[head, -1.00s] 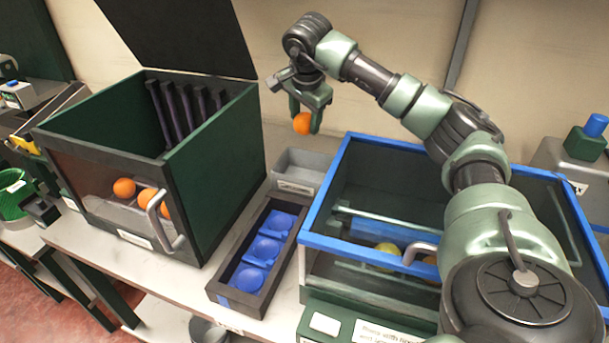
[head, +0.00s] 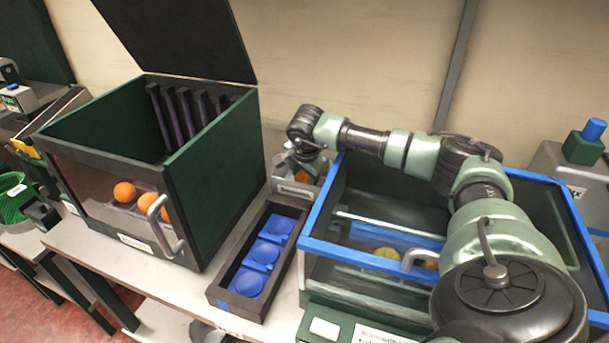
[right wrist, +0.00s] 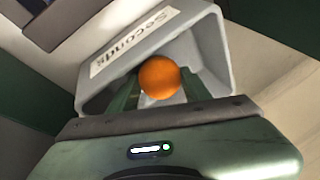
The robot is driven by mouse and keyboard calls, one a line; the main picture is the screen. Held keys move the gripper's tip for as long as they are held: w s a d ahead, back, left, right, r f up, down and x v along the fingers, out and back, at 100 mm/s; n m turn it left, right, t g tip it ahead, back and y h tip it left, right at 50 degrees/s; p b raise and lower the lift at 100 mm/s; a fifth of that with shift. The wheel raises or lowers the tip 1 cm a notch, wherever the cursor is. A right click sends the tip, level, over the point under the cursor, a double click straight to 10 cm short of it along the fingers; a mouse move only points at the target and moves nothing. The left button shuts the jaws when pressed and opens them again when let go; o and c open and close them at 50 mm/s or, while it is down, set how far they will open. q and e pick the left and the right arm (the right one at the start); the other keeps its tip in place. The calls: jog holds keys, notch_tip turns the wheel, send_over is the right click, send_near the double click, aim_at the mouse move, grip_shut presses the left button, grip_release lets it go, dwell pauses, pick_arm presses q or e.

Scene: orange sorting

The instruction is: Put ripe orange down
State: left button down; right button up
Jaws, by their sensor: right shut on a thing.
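My right gripper (head: 303,172) is lowered at the small grey bin (head: 290,188) between the green box and the blue-rimmed container. It is shut on a ripe orange (right wrist: 160,77), which in the head view is mostly hidden by the fingers. In the right wrist view the bin (right wrist: 215,50) carries a label reading "Seconds". The orange is between the fingertips, over or inside the bin's opening; I cannot tell whether it touches the floor. My left gripper is out of view.
The open-topped green box (head: 225,150) at left holds several oranges (head: 124,192). A dark tray with blue cups (head: 263,252) lies in front of the bin. The blue-rimmed container (head: 340,252) at right holds a yellow-green fruit (head: 387,254).

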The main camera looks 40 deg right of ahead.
jog(key=o, duration=1.4)
jog(key=shift+r, duration=0.1)
jog(key=b+v, duration=0.1)
jog(key=v, duration=1.1)
